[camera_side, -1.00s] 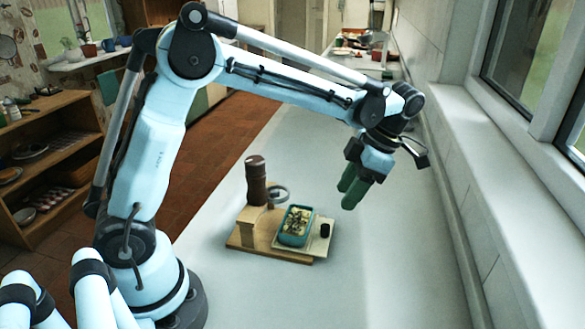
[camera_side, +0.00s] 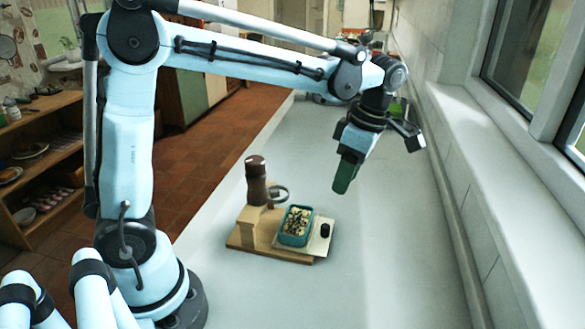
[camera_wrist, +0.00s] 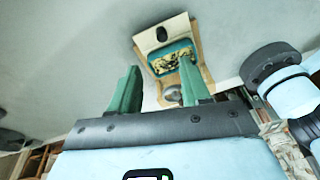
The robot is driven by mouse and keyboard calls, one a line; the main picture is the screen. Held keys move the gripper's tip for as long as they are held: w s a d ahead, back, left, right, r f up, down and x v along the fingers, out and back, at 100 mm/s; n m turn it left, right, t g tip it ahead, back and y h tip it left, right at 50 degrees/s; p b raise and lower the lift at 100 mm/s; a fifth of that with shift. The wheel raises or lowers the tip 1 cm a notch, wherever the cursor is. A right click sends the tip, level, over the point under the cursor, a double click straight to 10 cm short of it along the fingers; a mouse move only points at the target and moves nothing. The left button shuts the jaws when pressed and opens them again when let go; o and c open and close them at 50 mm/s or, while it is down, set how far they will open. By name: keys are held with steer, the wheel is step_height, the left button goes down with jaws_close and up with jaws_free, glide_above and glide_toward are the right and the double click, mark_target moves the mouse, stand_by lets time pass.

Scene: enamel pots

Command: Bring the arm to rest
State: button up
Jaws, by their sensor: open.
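My gripper (camera_side: 343,178) hangs over the pale worktop, above and to the right of the board, with green fingers pointing down. It is open and empty; in the wrist view (camera_wrist: 159,66) its two fingers stand well apart. The pot also shows beyond the fingers in the wrist view (camera_wrist: 153,69). My gripper is clear of the pot and touches nothing.
A wooden board (camera_side: 243,244) carries the mat, with a small black object (camera_side: 325,230) beside the pot. A tall brown cylinder (camera_side: 256,182) and a metal ring-shaped item (camera_side: 279,193) stand behind. The worktop is free around the board; a windowed wall (camera_side: 450,150) runs along the right.

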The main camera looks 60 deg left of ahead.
steer(key=s+m+t+h, duration=0.1)
steer(key=s+m+t, duration=0.3)
steer(key=m, duration=0.8)
steer(key=s+a+f+m+t, duration=0.1)
steer(key=s+m+t, duration=0.3)
steer(key=m, duration=0.8)
steer(key=shift+s+a+f+t+h, duration=0.2)
steer(key=shift+s+a+t+h, duration=0.15)
steer(key=shift+t, duration=0.25)
